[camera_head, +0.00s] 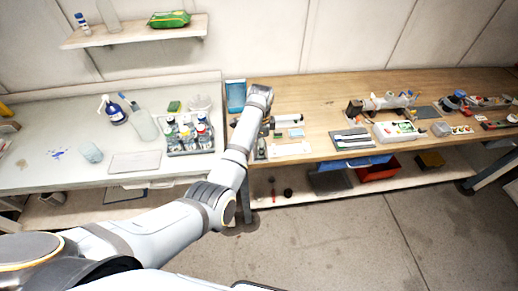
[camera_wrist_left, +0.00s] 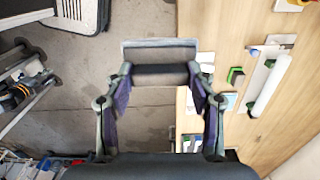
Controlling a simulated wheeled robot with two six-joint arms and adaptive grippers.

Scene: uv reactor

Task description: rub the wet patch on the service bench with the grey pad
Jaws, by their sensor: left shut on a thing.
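My left gripper (camera_wrist_left: 160,76) is shut on the grey pad (camera_wrist_left: 160,50), which spans both fingertips in the left wrist view. There the pad is mostly over the floor, with its right end overlapping the edge of the wooden bench (camera_wrist_left: 225,30). In the head view my left arm reaches to the left end of the wooden bench (camera_head: 320,90), and its wrist hides most of the gripper. I cannot make out a wet patch for certain. My right gripper is not in view.
A white cylinder (camera_wrist_left: 270,86) and a green-and-black block (camera_wrist_left: 235,75) lie near the gripper. A blue-framed panel (camera_head: 236,94) stands behind the arm. A bottle tray (camera_head: 188,152) sits on the pale bench (camera_head: 60,120) at left. A red bin (camera_head: 376,172) is below.

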